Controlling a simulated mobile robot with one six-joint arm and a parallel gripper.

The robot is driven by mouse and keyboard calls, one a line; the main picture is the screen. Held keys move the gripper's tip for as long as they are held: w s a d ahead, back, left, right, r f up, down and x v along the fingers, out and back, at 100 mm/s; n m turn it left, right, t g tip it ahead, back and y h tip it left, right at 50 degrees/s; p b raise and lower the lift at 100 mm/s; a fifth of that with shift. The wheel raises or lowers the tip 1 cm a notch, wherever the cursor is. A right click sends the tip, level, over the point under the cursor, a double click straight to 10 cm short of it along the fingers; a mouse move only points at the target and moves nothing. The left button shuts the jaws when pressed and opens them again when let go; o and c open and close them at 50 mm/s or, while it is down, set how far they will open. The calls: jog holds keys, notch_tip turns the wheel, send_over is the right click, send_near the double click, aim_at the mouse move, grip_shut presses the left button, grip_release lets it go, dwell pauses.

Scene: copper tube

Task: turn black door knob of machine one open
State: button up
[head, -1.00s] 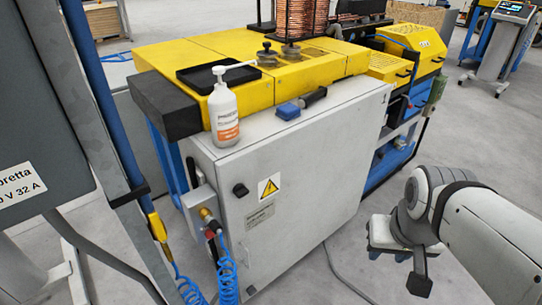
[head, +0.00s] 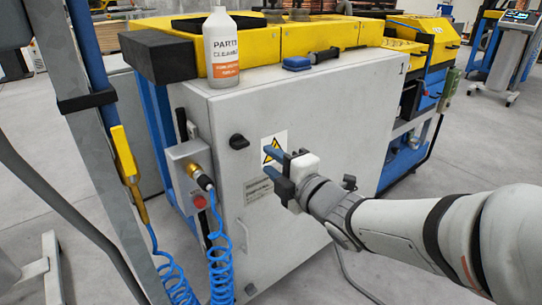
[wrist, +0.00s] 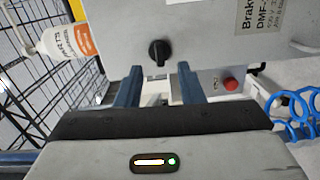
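The black door knob (head: 238,142) sits on the upper left of the grey cabinet door (head: 320,125) of the machine. It also shows in the wrist view (wrist: 159,51), just beyond my fingertips and roughly between them. My gripper (head: 270,163) is in front of the door, to the right of the knob, with its two blue fingers pointing left. The fingers are apart with nothing between them. The knob appears apart from both fingers. My gripper partly covers the yellow warning sign (head: 270,141).
A grey box with a red button (head: 199,202) and a coiled blue hose (head: 220,255) are left of the door.

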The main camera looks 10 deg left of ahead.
aim_at(243, 146)
jog(key=shift+n+y, duration=0.4)
jog(key=shift+n, duration=0.1)
jog(key=shift+s+a+b+x, duration=0.1)
jog(key=shift+s+x, duration=0.05)
jog(key=shift+x, duration=1.2)
jog(key=shift+s+a+b+x, duration=0.15)
jog(key=shift+x, duration=1.2)
jog(key=shift+s+a+b+x, duration=0.1)
jog(key=shift+x, duration=1.25)
jog(key=shift+f, duration=0.1)
jog(key=shift+c, duration=0.3)
